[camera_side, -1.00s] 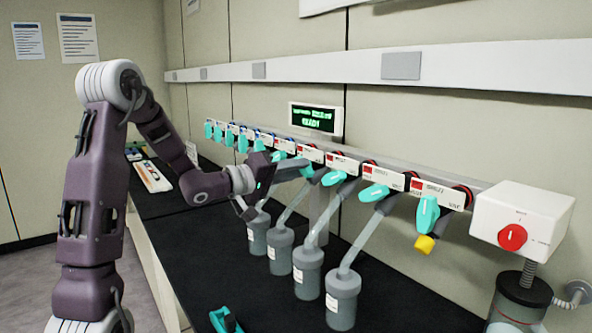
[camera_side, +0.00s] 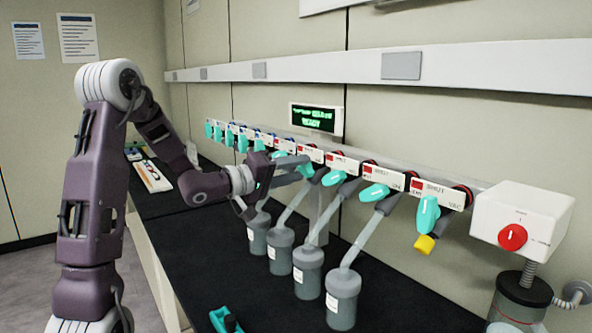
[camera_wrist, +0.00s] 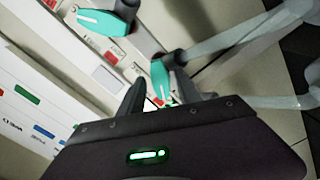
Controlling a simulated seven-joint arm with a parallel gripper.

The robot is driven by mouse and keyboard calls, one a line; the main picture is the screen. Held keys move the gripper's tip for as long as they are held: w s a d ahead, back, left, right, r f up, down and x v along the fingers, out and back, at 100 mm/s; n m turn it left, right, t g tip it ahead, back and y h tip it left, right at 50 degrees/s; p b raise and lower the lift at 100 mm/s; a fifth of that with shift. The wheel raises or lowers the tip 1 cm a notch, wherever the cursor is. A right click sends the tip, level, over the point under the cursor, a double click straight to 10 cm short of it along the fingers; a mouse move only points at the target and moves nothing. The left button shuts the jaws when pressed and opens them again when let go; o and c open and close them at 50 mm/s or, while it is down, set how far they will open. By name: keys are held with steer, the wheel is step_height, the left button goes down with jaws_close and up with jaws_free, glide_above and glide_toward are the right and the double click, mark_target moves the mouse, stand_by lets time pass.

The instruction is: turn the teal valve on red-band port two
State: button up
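A row of teal valves runs along the manifold, each by a white label card. The valve nearest my gripper shows in the side view (camera_side: 303,166) and in the wrist view (camera_wrist: 160,78), lying between and just beyond my fingertips. My gripper (camera_wrist: 159,88) is open, with one finger on each side of this valve; I cannot tell whether they touch it. In the side view my gripper (camera_side: 268,172) is partly hidden by its own body. A second teal valve (camera_wrist: 103,21) lies up and left in the wrist view. Port numbers are not readable.
A white box with a red knob (camera_side: 512,237) is at the right end. A teal and black object (camera_side: 225,320) lies on the black bench (camera_side: 185,250). A display (camera_side: 316,118) stands behind.

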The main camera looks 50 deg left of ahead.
steer(key=s, duration=0.7)
steer(key=s+d+f+m+g, duration=0.3)
steer(key=s+d+m+g, duration=0.3)
steer(key=s+d, duration=0.5)
steer(key=s+d+f+m+g, duration=0.4)
steer(key=s+d+m+g, duration=0.2)
steer(key=s+d, duration=0.5)
steer(key=shift+s, duration=0.7)
steer(key=shift+a, duration=0.1)
